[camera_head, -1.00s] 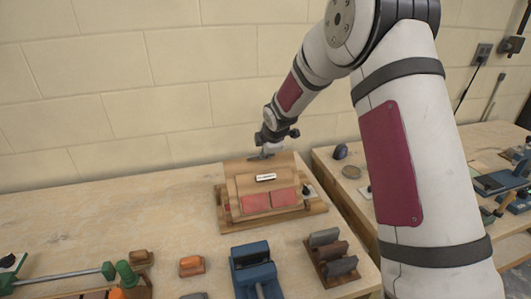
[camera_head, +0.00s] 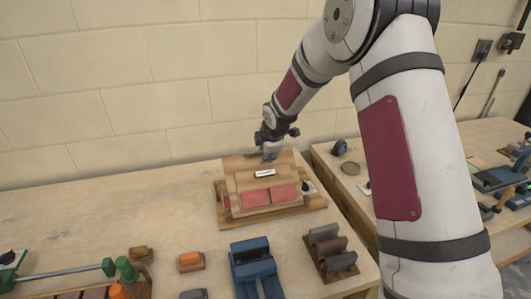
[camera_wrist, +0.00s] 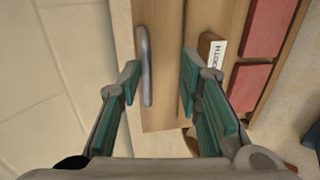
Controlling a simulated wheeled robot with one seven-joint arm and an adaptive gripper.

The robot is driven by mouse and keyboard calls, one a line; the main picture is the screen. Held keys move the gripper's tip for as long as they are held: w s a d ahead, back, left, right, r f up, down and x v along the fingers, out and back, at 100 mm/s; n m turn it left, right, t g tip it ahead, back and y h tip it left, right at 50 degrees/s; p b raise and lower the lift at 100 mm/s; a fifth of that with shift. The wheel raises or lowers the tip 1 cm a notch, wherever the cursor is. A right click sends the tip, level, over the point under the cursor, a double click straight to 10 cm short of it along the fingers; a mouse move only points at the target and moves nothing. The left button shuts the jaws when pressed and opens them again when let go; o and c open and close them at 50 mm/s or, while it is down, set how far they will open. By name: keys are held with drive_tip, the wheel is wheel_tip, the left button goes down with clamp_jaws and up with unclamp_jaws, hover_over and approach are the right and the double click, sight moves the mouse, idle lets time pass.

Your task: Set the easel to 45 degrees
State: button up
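The wooden easel (camera_head: 238,187) stands at the back right of the near bench. Its tilted panel carries two red pads (camera_head: 270,195) and a white label (camera_head: 265,173), whose writing is partly legible in the wrist view (camera_wrist: 216,53). A grey metal bar handle (camera_wrist: 145,65) is at the panel's far edge. My gripper (camera_wrist: 160,75) is at that edge, with its green-padded fingers apart. The handle shows between them, closer to the left finger. I cannot tell whether a finger touches the handle. The exact panel angle is not readable.
A blue vise-like tool (camera_head: 255,268) and a rack of dark blocks (camera_head: 330,252) stand in front of the easel. An orange-brown block (camera_head: 191,262) and a green-handled clamp (camera_head: 70,274) lie to the left. The bench's left back is clear. A second bench (camera_head: 350,180) is at right.

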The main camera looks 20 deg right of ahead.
drive_tip(key=v, duration=1.2)
drive_tip(key=s+r+m+h, duration=0.1)
drive_tip(key=s+r+m, duration=0.35)
drive_tip(key=s, duration=0.45)
drive_tip(key=s+r+m, duration=0.4)
drive_tip(key=s+r, duration=0.2)
drive_tip(key=s, duration=0.3)
drive_tip(key=s+a+m+g+y, duration=0.1)
drive_tip(key=s+m, duration=0.8)
drive_tip(key=s, duration=1)
drive_tip(key=shift+r, duration=0.25)
drive_tip(key=shift+s+m, duration=0.1)
drive_tip(key=shift+m, duration=0.15)
